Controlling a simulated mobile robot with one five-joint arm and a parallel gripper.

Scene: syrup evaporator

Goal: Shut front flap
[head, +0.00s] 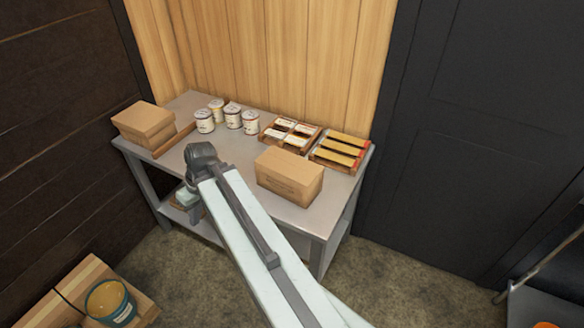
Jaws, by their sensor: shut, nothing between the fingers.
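A closed-looking cardboard box (290,176) stands at the front right of the grey metal table. A second cardboard box (144,124) stands at the table's left end. No raised flap can be made out on either box, and I cannot tell which part is the front flap. My arm reaches in from the lower right, across the table's front.
Several white and yellow cans (233,115) stand at the back of the table (199,100). Two wooden trays, one with white packs (291,134) and one with yellow bars (340,150), sit at the right. A bucket (109,301) on a wooden stand is lower left.

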